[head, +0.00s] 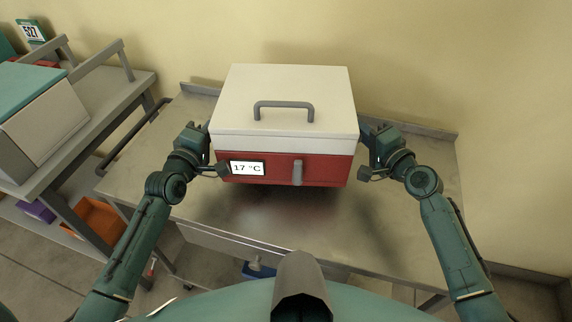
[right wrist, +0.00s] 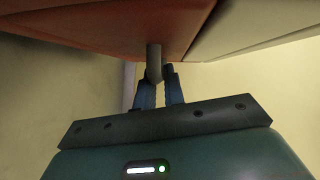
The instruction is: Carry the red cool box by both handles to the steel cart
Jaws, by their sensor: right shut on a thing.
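The red cool box (head: 315,170), with a white lid (head: 285,90), is level over the steel cart (head: 400,225). A dark shadow lies on the cart top below its front; I cannot tell whether it touches. Its front has a 17 °C display (head: 247,168) and a grey latch (head: 297,172). My right gripper (head: 366,140) is at the box's right side. In the right wrist view its fingers (right wrist: 162,75) are shut on a grey side handle (right wrist: 154,60). My left gripper (head: 208,140) is at the left side; its fingertips and that handle are hidden.
A grey bench (head: 75,150) with a teal-lidded white box (head: 40,105) stands close on the left. The cart's push bar (head: 130,140) is at its left end. A yellow wall (head: 450,60) rises behind. Bare cart top shows in front and to both sides.

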